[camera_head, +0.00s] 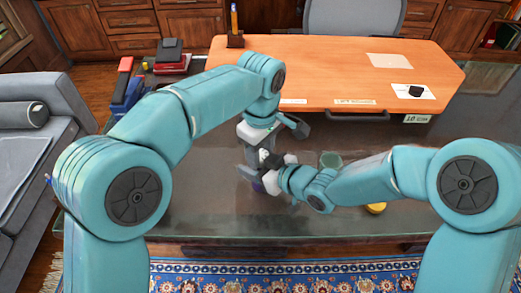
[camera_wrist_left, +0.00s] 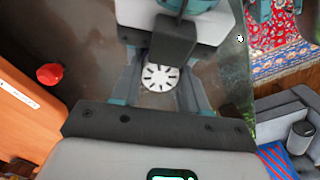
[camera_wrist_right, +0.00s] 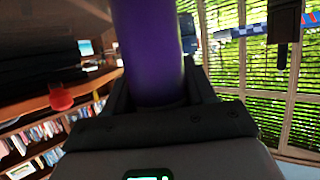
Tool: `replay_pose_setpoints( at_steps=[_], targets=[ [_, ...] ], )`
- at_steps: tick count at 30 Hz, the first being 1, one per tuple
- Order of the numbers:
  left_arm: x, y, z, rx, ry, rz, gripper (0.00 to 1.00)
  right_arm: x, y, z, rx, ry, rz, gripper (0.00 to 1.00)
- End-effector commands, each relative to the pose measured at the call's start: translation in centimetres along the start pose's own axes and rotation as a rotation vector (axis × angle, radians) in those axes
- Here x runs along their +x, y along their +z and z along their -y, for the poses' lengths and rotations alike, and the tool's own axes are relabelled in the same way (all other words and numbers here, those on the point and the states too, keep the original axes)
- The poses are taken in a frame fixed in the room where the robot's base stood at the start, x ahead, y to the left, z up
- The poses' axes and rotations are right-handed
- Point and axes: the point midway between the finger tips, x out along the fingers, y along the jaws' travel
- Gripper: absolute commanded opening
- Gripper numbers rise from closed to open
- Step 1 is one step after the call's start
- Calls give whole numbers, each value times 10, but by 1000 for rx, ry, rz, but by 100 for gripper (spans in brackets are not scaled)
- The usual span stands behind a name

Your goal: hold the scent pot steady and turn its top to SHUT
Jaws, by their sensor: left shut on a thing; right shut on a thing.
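The scent pot has a purple body (camera_wrist_right: 148,50), upright between my right gripper's fingers in the right wrist view. Its white round top (camera_wrist_left: 159,77) with dark slots shows in the left wrist view. My left gripper (camera_wrist_left: 160,88) comes from above and is shut on the top. My right gripper (camera_wrist_right: 158,92) is shut on the body from the side. In the head view only a small purple patch of the pot (camera_head: 257,187) shows, below my left gripper (camera_head: 255,172); my grippers hide the rest. I cannot read any SHUT mark.
The pot is over a dark glossy table (camera_head: 200,210). A green glassy piece (camera_head: 330,159) and a yellow round object (camera_head: 376,208) are to the right. An orange-topped desk (camera_head: 330,75) stands behind. A red object (camera_wrist_left: 50,75) shows in the left wrist view.

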Motion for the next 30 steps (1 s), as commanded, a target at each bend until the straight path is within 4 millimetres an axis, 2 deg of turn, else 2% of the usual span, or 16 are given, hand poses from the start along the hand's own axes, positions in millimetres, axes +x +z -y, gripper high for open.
replay_pose_setpoints(
  at_steps=[10,11,12,13,23,26,30],
  targets=[
    [0,0,0,44,0,3,14,0,0,0,-1,0,-1,17],
    [0,0,0,44,0,3,54,0,0,0,-1,0,-1,17],
    [0,0,0,44,0,3,67,0,0,0,-1,0,-1,17],
    [0,0,0,44,0,3,70,0,0,0,-1,0,-1,17],
    [-4,0,0,42,1,2,70,0,0,0,-1,0,-1,17],
    [-16,0,-1,42,3,1,70,0,0,0,-1,0,-1,17],
    [-49,0,-1,41,6,2,70,0,0,0,-1,0,-1,17]
  ],
)
